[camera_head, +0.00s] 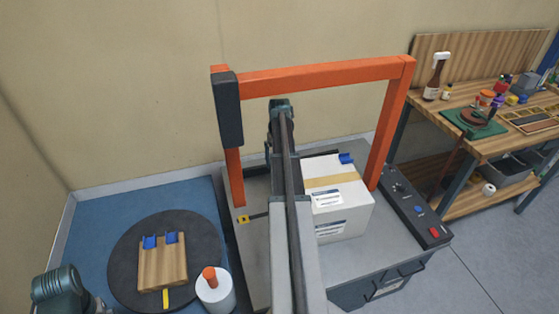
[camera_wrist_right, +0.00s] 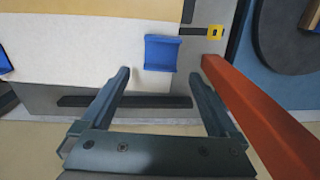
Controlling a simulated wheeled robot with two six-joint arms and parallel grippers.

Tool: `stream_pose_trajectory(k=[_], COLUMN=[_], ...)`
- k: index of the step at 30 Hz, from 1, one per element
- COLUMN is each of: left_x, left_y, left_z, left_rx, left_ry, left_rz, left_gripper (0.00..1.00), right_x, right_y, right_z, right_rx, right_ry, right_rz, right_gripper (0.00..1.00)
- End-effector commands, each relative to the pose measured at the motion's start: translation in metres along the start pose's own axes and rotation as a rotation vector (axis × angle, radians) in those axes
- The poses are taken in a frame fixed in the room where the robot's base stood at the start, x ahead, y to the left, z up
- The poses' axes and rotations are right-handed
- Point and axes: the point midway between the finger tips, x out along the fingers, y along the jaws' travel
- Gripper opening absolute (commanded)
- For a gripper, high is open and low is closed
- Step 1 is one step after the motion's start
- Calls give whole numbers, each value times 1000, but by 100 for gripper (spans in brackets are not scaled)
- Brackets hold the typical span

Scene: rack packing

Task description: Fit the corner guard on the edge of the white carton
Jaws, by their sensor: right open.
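The white carton (camera_head: 345,215) stands on the grey machine top under the orange arch, with a tan tape band across it. It also fills the upper left of the right wrist view (camera_wrist_right: 80,75). A blue corner guard (camera_wrist_right: 161,52) sits at the carton's edge there; my arm hides this spot in the head view. Another blue guard (camera_head: 346,158) is on the carton's far right edge. My right gripper (camera_wrist_right: 160,73) is open and empty, its fingers apart on either side below the first guard. My left gripper is not in view; only part of that arm shows at lower left.
The orange arch (camera_head: 315,75) stands close to my right arm. Two more blue guards (camera_head: 150,241) (camera_head: 171,237) sit on a wooden block (camera_head: 163,264) on the black turntable (camera_head: 120,275). A white bottle (camera_head: 216,292) stands beside it. A workbench (camera_head: 480,120) is at right.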

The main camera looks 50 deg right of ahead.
Motion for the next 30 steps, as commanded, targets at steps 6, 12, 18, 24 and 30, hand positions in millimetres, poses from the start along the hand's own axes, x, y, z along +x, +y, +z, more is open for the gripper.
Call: stream_pose_trajectory(k=[6,12,18,24,30], left_x=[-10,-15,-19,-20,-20], left_y=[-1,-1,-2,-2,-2], left_z=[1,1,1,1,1], left_rx=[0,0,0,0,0], left_ry=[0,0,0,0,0], left_rz=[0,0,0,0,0], left_gripper=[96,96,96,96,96], right_x=[-11,-15,-19,-20,-20], right_y=[-12,-24,-35,-40,-40], right_z=[48,94,136,155,155], right_rx=[0,0,-1,-1,0], right_ry=[0,0,0,0,0], right_rz=[0,0,0,0,0], right_gripper=[95,95,95,95,95])
